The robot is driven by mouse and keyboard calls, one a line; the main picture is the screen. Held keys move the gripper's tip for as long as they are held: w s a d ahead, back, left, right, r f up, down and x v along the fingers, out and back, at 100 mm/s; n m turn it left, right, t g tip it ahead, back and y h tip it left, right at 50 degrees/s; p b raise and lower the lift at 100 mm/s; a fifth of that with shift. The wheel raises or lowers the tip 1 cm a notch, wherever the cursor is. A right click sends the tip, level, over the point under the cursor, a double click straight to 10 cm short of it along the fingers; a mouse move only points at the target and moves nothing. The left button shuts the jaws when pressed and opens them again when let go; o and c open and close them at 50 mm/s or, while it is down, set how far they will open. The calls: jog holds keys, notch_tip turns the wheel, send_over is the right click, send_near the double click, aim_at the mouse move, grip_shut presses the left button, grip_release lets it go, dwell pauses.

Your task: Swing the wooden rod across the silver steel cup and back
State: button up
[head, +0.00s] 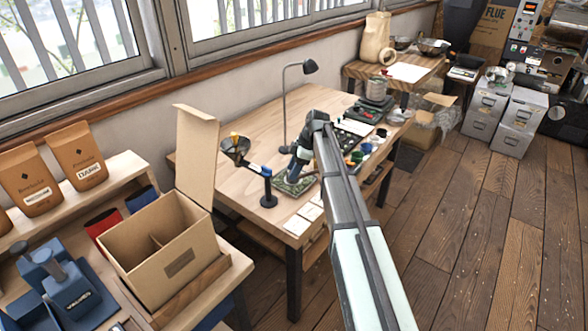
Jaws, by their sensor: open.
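My gripper (293,177) points down over a green patterned mat or board (297,187) on the wooden table. It is small and partly hidden by my own arm, and I see nothing held in it. I cannot clearly make out a wooden rod. No silver steel cup can be told for sure; small green, blue and white cups (367,149) stand to the right of my gripper.
White cards (297,224) lie near the front edge. An open cardboard box (160,245) stands on the left bench.

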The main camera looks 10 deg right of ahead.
jog(key=v, duration=1.4)
jog(key=shift+f, duration=0.1)
